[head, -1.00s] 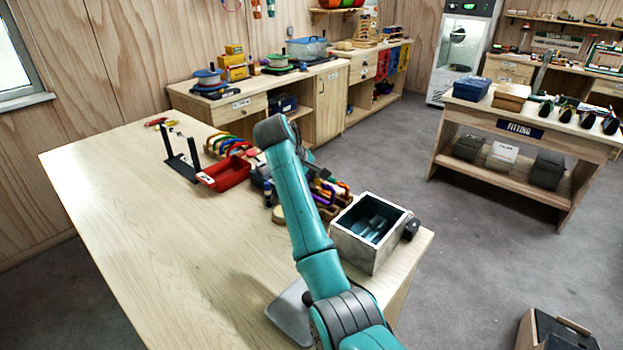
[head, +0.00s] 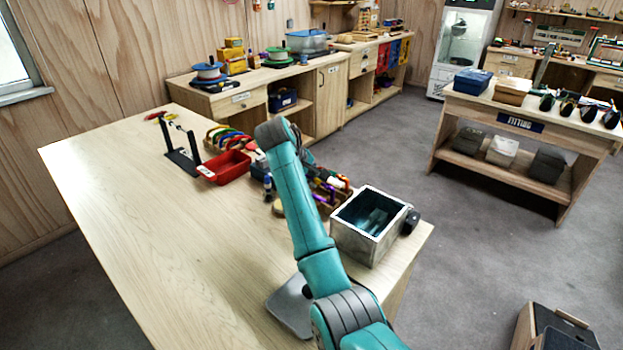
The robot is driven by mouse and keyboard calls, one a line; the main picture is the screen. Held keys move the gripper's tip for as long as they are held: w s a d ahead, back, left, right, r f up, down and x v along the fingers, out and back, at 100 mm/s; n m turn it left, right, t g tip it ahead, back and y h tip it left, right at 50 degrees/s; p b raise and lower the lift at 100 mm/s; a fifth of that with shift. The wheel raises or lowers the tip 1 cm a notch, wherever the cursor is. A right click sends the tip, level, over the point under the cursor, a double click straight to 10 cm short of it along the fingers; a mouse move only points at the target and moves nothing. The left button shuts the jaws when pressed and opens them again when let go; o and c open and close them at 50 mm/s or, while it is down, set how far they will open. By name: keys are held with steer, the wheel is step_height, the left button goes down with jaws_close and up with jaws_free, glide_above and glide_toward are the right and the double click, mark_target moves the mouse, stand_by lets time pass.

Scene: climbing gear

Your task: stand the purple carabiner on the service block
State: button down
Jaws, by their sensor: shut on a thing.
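My teal arm (head: 300,215) rises from the lower right and bends over at its top, above the table. Its far end goes down behind the upper link, so my gripper and anything in it are hidden. A small purple patch (head: 318,183) shows just right of the arm among crowded coloured gear. I cannot tell whether it is the purple carabiner. I cannot make out with certainty which thing is the service block.
On the table (head: 140,220) stand a black stand (head: 182,160), a red tray (head: 226,168), coloured arched pieces (head: 228,137) and an open grey box (head: 360,244) near the right edge. The table's left and front are clear. A fitting bench (head: 520,125) stands at right.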

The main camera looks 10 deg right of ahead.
steer(key=shift+f, duration=0.5)
steer(key=c, duration=1.2)
jaws_free()
steer(key=shift+a, duration=0.1)
